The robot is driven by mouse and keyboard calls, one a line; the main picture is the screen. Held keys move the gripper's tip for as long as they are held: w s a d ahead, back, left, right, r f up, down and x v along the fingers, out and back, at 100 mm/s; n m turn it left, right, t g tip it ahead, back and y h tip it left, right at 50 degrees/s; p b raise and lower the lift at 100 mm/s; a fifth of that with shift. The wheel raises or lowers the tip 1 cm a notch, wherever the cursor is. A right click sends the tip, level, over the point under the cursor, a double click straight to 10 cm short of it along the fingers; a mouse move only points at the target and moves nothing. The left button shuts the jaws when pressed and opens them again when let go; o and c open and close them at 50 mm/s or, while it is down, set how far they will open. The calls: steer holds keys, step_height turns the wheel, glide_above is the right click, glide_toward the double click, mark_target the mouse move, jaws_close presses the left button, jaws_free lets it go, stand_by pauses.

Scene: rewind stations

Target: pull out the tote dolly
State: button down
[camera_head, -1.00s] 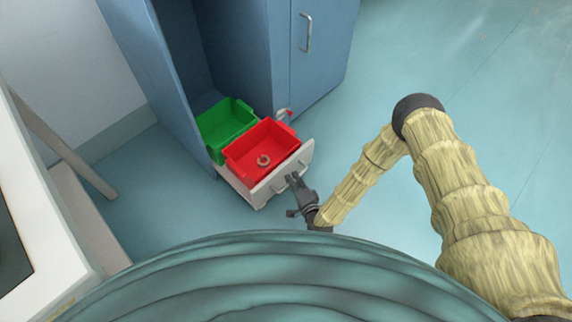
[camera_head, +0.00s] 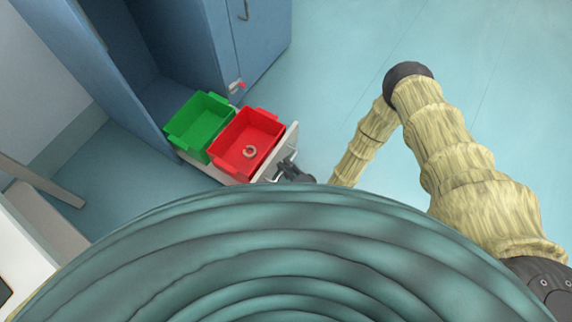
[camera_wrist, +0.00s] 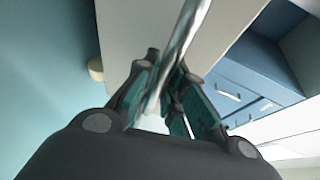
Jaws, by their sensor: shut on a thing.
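The tote dolly (camera_head: 290,138) is a low pale platform with an upright front panel, at the mouth of the blue cabinet. It carries a green tote (camera_head: 200,127) toward the cabinet and a red tote (camera_head: 246,143) at the front, with a small beige ring (camera_head: 249,152) in the red one. My gripper (camera_head: 287,170) is at the panel's outer side. In the wrist view my gripper (camera_wrist: 165,92) is shut on the metal bar handle (camera_wrist: 184,40) in front of the pale panel (camera_wrist: 135,25). My body hides the dolly's near corner in the head view.
The blue cabinet (camera_head: 185,45) stands behind the dolly with its bay open. A small red-and-white item (camera_head: 237,86) is by its edge. A white table (camera_head: 25,250) is at lower left. The floor on the right (camera_head: 335,75) is clear.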

steer(key=shift+w+d, duration=0.2)
steer(key=c, duration=1.6)
jaws_free()
steer(key=shift+o, duration=0.6)
steer(key=shift+s+a, duration=0.1)
steer(key=shift+s, duration=0.1)
steer(key=v, duration=1.1)
steer(key=shift+s+d, duration=0.25)
steer(key=shift+d, duration=0.05)
steer(key=shift+r, duration=0.1)
